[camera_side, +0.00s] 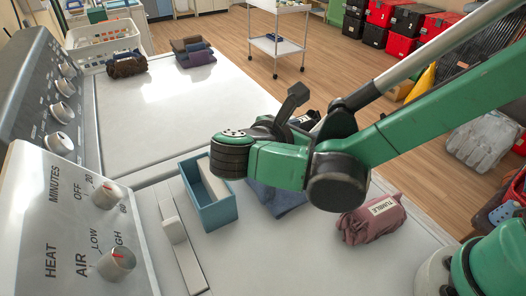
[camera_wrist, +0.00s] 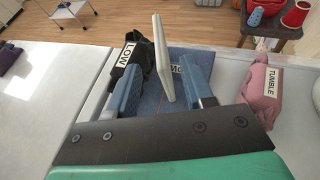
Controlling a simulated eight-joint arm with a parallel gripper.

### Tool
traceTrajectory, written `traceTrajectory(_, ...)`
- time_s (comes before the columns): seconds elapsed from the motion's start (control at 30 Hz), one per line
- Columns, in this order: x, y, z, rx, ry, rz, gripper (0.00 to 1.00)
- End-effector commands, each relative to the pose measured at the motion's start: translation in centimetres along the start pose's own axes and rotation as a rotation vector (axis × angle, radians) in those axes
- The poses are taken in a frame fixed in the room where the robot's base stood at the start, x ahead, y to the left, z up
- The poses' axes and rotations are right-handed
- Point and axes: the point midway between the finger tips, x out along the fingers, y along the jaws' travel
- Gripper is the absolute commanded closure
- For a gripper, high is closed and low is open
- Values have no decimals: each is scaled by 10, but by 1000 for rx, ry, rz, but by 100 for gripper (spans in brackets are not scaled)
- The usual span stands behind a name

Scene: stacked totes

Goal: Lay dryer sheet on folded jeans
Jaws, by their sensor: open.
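The folded jeans (camera_side: 275,198) lie as a flat blue stack on the white appliance top, partly hidden behind my arm. In the wrist view the jeans (camera_wrist: 150,105) are under and between my fingers, with a partly covered white label. My gripper (camera_wrist: 160,80) is open, with two blue fingers. A thin white slab (camera_wrist: 162,55), perhaps the dryer sheet, stands on edge between them; I cannot tell whether it touches either finger. In the side view my fingers are hidden. A blue open box (camera_side: 213,213) left of the jeans holds a white upright piece (camera_side: 212,180).
A pink bundle labelled TUMBLE (camera_side: 370,222) lies right of the jeans. A black bundle labelled LOW (camera_wrist: 128,60) lies close to my left finger. Control panels with knobs (camera_side: 117,264) stand at left. The far appliance top (camera_side: 180,110) is mostly clear.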

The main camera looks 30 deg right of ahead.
Motion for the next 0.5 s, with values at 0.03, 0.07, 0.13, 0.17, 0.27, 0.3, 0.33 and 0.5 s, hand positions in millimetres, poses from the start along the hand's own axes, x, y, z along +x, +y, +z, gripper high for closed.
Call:
traceTrajectory(0.03,5,-1,5,37,33,-3,54)
traceTrajectory(0.07,10,-2,8,69,60,-6,54)
traceTrajectory(0.13,21,-5,14,167,142,-13,54)
traceTrajectory(0.17,26,-8,17,220,182,-19,54)
traceTrajectory(0.27,42,-17,24,420,328,-49,54)
traceTrajectory(0.3,47,-21,26,505,385,-65,54)
traceTrajectory(0.33,50,-24,27,571,428,-79,54)
traceTrajectory(0.5,62,-46,32,1016,672,-201,54)
